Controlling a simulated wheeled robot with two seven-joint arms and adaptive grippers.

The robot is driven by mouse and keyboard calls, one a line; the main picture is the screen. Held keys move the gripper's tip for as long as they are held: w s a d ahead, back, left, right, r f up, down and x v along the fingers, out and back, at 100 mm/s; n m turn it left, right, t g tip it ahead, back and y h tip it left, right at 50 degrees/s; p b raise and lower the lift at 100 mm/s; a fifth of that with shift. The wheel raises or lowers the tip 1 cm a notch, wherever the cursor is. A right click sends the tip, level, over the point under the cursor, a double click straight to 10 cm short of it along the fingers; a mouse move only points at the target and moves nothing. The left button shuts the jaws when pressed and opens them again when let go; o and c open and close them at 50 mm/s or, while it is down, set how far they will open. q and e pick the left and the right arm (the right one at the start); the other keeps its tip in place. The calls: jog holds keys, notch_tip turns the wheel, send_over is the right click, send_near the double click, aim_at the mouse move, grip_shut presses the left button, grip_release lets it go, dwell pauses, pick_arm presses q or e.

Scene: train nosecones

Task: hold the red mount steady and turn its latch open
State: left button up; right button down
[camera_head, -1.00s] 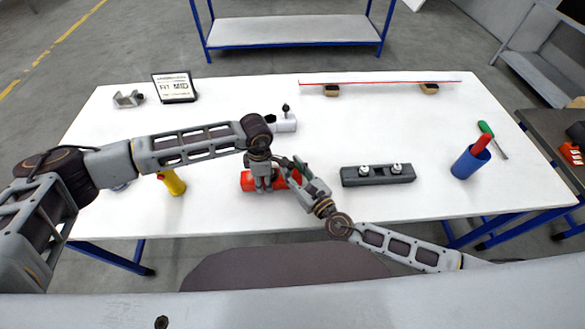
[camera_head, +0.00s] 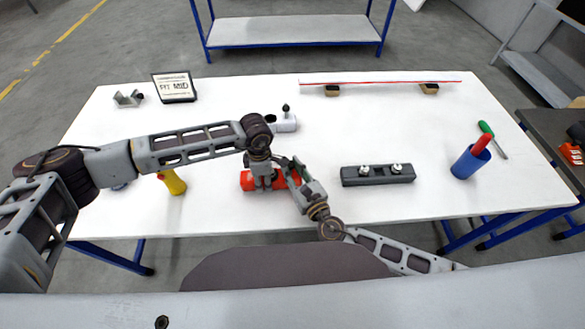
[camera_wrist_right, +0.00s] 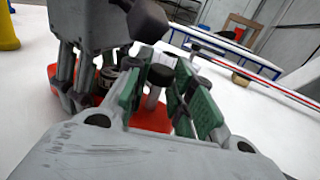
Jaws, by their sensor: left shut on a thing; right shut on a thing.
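The red mount (camera_head: 247,181) lies on the white table near its front edge, partly hidden under my grippers. My left gripper (camera_head: 263,187) points down from above and is shut on the mount. It also shows at the left of the right wrist view (camera_wrist_right: 72,85). My right gripper (camera_head: 286,164) reaches in from the right, close beside the left one. In the right wrist view its green-padded fingers (camera_wrist_right: 155,95) stand around a grey post with a black knob (camera_wrist_right: 160,75), the latch, above the red surface. The grip contact is partly hidden.
A dark grey block with two white-topped studs (camera_head: 378,174) stands to the right, with a blue cup (camera_head: 470,162) beyond. A yellow object (camera_head: 175,183) is at the left. A white fixture (camera_head: 284,123) stands behind the grippers.

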jog(key=shift+a+r+m+t+h, duration=0.15)
jog(key=shift+m+t+h, duration=0.25)
jog(key=shift+m+h, duration=0.95)
jog(key=shift+a+f+m+t+h, duration=0.1)
jog(key=shift+m+t+h, duration=0.5)
jog(key=shift+h, duration=1.25)
jog(key=shift+m+h, duration=0.45)
jog(key=shift+h, duration=0.05)
jog(key=c, duration=1.2)
grip_release()
jog(key=shift+d+n+g+y, duration=0.2)
jog(key=shift+n+g+y, duration=0.5)
jog(key=shift+n+y, duration=1.2)
jog(key=shift+d+n+g+y, duration=0.2)
jog(key=shift+n+g+y, duration=0.7)
jog(key=shift+y, duration=1.7)
